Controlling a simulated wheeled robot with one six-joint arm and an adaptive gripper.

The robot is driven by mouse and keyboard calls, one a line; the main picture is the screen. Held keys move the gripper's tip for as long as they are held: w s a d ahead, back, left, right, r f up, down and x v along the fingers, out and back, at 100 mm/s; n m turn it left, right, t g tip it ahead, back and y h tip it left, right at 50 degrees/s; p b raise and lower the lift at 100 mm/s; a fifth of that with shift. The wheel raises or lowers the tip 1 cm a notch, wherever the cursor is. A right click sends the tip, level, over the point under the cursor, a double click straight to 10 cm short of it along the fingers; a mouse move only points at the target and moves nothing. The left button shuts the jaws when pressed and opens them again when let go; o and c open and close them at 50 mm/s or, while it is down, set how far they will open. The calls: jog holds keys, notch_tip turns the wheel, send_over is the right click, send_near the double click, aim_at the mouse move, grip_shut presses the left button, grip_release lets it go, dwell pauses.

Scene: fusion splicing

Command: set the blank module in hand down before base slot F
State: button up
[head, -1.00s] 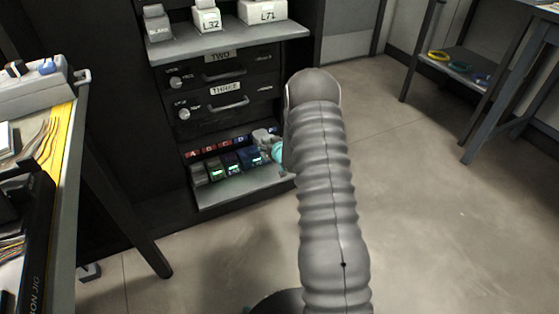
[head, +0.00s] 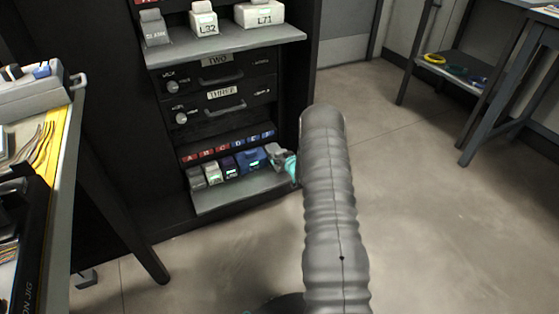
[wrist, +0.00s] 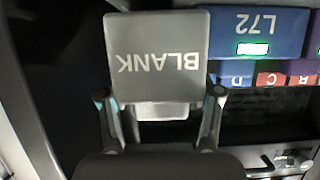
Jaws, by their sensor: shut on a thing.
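The grey blank module (wrist: 157,55) is held between the two fingers of my gripper (wrist: 161,98); its "BLANK" lettering reads upside down in the wrist view. In the head view the module (head: 273,151) is at the right end of the base shelf (head: 240,188), below the blue F label (head: 270,133). My gripper (head: 288,164) shows there only in part, behind my arm. The blue L72 module (wrist: 256,30) is beside the held module with a narrow gap. Whether the module's underside touches the shelf I cannot tell.
Several modules (head: 213,173) stand in a row on the shelf left of the blank module. Drawers TWO and THREE (head: 222,95) are above. An upper shelf (head: 225,42) holds BLANK, L32 and L71 modules. Open floor (head: 430,200) lies to the right.

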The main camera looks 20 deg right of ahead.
jog(key=shift+f, duration=0.75)
jog(key=shift+f, duration=0.1)
jog(key=shift+f, duration=0.15)
jog(key=o, duration=1.2)
